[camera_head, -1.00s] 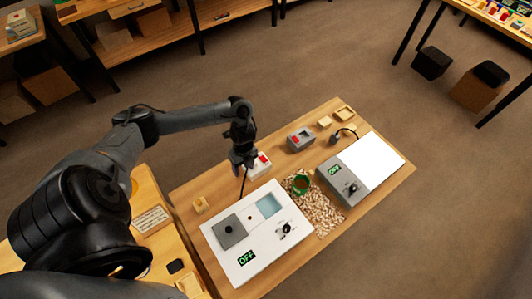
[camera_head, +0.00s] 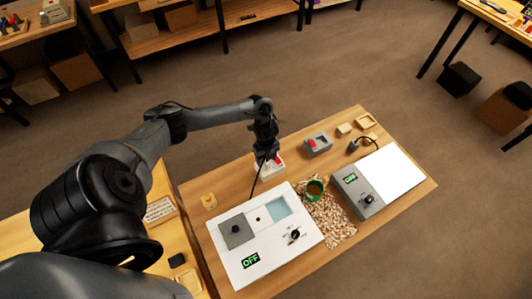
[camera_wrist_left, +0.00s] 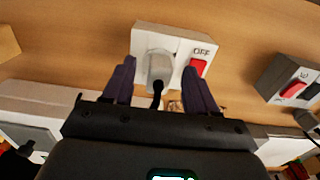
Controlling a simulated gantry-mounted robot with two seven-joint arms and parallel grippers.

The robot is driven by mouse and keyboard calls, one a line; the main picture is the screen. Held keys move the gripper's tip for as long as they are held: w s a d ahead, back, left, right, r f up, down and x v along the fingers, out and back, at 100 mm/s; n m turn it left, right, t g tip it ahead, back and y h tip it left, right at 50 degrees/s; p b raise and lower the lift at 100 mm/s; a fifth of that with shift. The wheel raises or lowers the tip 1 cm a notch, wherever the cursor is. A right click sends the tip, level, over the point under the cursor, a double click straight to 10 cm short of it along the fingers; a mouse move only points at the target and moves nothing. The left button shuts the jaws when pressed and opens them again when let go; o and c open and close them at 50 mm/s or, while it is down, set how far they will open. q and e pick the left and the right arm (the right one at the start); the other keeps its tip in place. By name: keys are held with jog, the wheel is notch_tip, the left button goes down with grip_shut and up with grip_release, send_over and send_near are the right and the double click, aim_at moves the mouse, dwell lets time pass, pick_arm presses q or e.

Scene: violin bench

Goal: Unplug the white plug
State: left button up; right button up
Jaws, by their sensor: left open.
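The white plug (camera_wrist_left: 159,68) sits in a white socket box (camera_wrist_left: 186,40) in the left wrist view, with a black cord hanging from it. The box has a red switch (camera_wrist_left: 197,67) beside the word OFF. My left gripper (camera_wrist_left: 160,75) is open, with one finger on each side of the plug; I cannot tell whether they touch it. In the head view, my left gripper (camera_head: 266,157) is low over the box (camera_head: 279,170) and hides the plug and part of the box. My right gripper is not in view.
A white panel (camera_head: 285,253) reading OFF lies in front of the box. To the right are a pile of wood chips (camera_head: 330,218) with a green cup (camera_head: 315,189), a grey unit (camera_head: 358,197) reading ON, and a grey box with a red switch (camera_head: 318,145).

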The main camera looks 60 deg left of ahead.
pick_arm(q)
jog(key=shift+f, duration=0.95)
grip_shut()
